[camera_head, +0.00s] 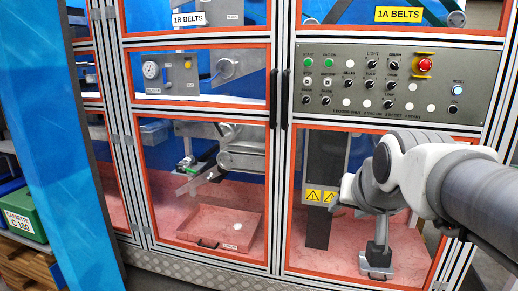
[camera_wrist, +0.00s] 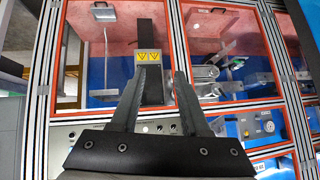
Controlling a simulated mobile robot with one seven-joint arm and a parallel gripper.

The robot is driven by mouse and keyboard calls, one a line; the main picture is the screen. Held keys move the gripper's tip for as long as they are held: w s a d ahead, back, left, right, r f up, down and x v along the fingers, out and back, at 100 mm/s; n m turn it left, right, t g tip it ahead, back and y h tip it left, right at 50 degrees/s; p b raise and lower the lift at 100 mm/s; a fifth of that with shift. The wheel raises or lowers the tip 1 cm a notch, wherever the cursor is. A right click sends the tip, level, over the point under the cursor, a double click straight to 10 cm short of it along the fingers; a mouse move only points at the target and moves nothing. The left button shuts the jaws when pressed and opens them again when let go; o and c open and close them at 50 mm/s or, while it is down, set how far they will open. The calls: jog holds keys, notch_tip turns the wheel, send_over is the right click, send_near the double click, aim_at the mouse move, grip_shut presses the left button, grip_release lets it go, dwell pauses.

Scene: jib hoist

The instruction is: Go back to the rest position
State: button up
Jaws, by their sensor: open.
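My gripper (camera_wrist: 160,78) shows in the wrist view with its two dark fingers apart and nothing between them. Beyond the fingers is the framed cabinet front, with a dark post bearing yellow warning labels (camera_wrist: 148,57). In the head view my arm reaches in from the right, in front of the lower right cabinet window. I cannot make out the fingertips clearly there.
The control panel (camera_head: 388,80) with knobs, a red emergency button (camera_head: 424,64) and a lit blue button (camera_head: 456,90) is above my wrist. A red tray (camera_head: 218,226) sits behind the lower middle window. A green cassette box (camera_head: 22,212) stands at the far left.

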jog(key=s+a+f+n+g, duration=0.1)
jog(key=s+f+n+g, duration=0.1)
jog(key=s+f, duration=0.35)
jog(key=s+a+f+n+g, duration=0.1)
jog(key=s+f+g, duration=0.15)
jog(key=s, duration=0.65)
notch_tip(320, 180, up, 19)
jog(key=p, duration=1.9)
jog(key=shift+w+t+p, duration=0.2)
jog(key=shift+t+p, duration=0.2)
jog(key=shift+t, duration=0.05)
jog(key=shift+o, duration=0.3)
jog(key=shift+w+d, duration=0.1)
